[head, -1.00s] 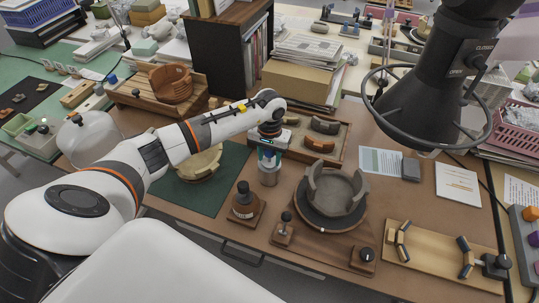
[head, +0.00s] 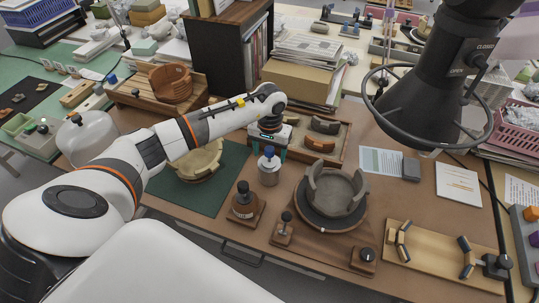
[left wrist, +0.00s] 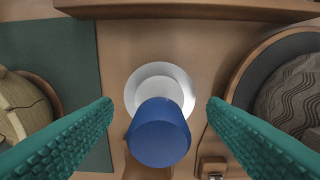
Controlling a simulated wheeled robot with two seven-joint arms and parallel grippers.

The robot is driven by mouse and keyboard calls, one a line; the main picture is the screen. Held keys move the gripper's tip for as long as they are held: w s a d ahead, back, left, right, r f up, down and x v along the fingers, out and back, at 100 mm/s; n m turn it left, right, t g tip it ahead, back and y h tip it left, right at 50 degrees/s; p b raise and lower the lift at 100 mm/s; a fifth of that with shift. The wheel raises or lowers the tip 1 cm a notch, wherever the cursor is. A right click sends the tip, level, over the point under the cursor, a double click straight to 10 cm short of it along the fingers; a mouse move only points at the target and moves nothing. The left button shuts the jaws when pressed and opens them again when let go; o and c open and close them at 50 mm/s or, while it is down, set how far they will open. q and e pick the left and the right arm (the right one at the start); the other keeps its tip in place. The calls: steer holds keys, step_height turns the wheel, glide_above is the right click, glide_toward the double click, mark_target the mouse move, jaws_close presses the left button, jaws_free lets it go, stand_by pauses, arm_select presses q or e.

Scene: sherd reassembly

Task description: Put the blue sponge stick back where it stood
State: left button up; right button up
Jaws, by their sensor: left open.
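The blue sponge stick (head: 269,151) stands upright in a small pale metal pot (head: 268,174) on the brown bench, between the green mat and the turntable. In the left wrist view its blue end (left wrist: 158,134) faces the camera, with the round pot (left wrist: 160,84) behind it. My left gripper (head: 268,142) is over the pot, close above the stick. In the left wrist view its teal fingers (left wrist: 160,104) are spread wide, with a gap on each side of the blue end. The stick's lower part is hidden in the pot. My right gripper is not in view.
A grey bowl with upright sherds sits on the turntable (head: 326,223) to the right. A sherd tray (head: 340,150) lies behind, and a yellowish bowl (head: 200,162) rests on the green mat (head: 228,178) at left.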

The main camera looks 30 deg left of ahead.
arm_select(q)
step_height(320, 180, up, 10)
steer(key=shift+r+b, duration=0.2)
steer(key=shift+b, duration=0.55)
